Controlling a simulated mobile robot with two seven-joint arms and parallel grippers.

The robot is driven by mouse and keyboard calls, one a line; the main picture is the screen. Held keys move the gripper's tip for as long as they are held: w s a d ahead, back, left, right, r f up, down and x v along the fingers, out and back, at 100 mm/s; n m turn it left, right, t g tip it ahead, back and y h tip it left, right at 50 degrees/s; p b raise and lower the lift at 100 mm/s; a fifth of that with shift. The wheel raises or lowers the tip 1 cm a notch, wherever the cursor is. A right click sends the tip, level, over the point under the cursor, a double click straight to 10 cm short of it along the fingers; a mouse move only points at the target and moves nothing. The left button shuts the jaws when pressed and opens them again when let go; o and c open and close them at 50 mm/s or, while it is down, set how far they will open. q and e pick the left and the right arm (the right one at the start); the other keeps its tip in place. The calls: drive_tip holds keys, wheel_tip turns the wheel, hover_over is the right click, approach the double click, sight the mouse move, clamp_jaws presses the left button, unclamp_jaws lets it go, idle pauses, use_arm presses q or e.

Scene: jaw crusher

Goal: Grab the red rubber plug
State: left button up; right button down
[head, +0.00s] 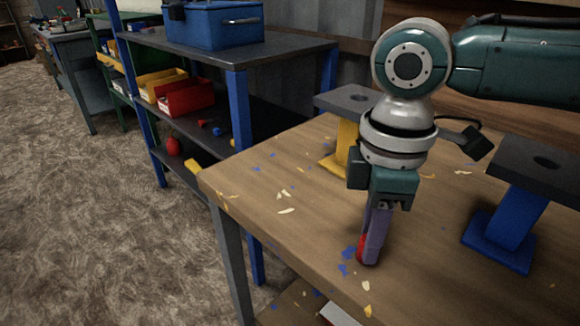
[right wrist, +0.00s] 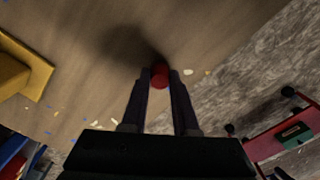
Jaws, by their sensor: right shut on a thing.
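The red rubber plug (right wrist: 159,74) is between the fingertips of my right gripper in the right wrist view. It shows as a rounded red end, and its lower part is hidden. In the head view a sliver of the red plug (head: 361,247) shows beside the fingers. My right gripper (head: 369,258) points down at the wooden table (head: 290,180) near its front edge. It is shut on the plug. I cannot tell whether the plug touches the tabletop. My left gripper is not in view.
A yellow stand (head: 346,145) is behind my right gripper, and a blue stand (head: 510,225) is to the right. Paint chips lie on the table. A shelf at the left holds a blue toolbox (head: 212,24), a red bin (head: 185,97) and a yellow bin (head: 158,82).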

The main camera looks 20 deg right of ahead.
drive_tip(key=shift+r, duration=0.15)
drive_tip(key=shift+r, duration=0.25)
wheel_tip(320, 180, up, 19)
drive_tip(key=p, duration=0.4)
drive_tip(key=shift+r+p, duration=0.15)
drive_tip(key=shift+p, duration=0.15)
